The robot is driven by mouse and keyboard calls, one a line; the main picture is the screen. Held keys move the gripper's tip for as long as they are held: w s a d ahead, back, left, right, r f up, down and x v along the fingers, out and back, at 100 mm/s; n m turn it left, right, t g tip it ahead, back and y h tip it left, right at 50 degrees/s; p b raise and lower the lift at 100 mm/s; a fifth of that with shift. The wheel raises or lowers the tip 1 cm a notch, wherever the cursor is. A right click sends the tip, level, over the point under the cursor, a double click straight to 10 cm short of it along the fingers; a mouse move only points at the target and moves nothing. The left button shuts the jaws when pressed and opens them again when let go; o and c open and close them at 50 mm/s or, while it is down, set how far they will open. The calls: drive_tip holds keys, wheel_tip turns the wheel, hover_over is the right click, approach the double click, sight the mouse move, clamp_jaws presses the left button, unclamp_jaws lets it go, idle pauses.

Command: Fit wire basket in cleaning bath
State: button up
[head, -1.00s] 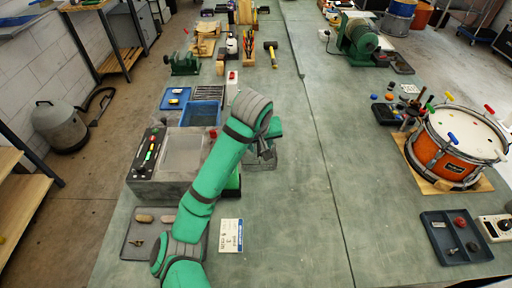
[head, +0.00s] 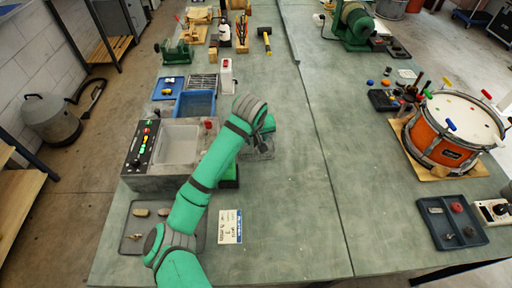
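The cleaning bath is a grey box with an open pale basin (head: 178,145) and a control panel on its left side, left of my arm. A greyish see-through shape, apparently the wire basket (head: 262,153), shows on the bench right of the bath, partly behind my arm. My gripper (head: 258,143) points down at it, mostly hidden by my green arm. I cannot tell whether its fingers are open or shut, or whether they touch the basket.
A grey tray (head: 137,222) and a label card (head: 230,226) lie in front. An orange drum (head: 440,148) stands far right. The bench between is clear.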

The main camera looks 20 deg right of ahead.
drive_tip(key=shift+x, duration=0.8)
drive_tip(key=shift+r, duration=0.1)
drive_tip(key=shift+c, duration=0.7)
clamp_jaws()
wheel_tip(320, 180, up, 28)
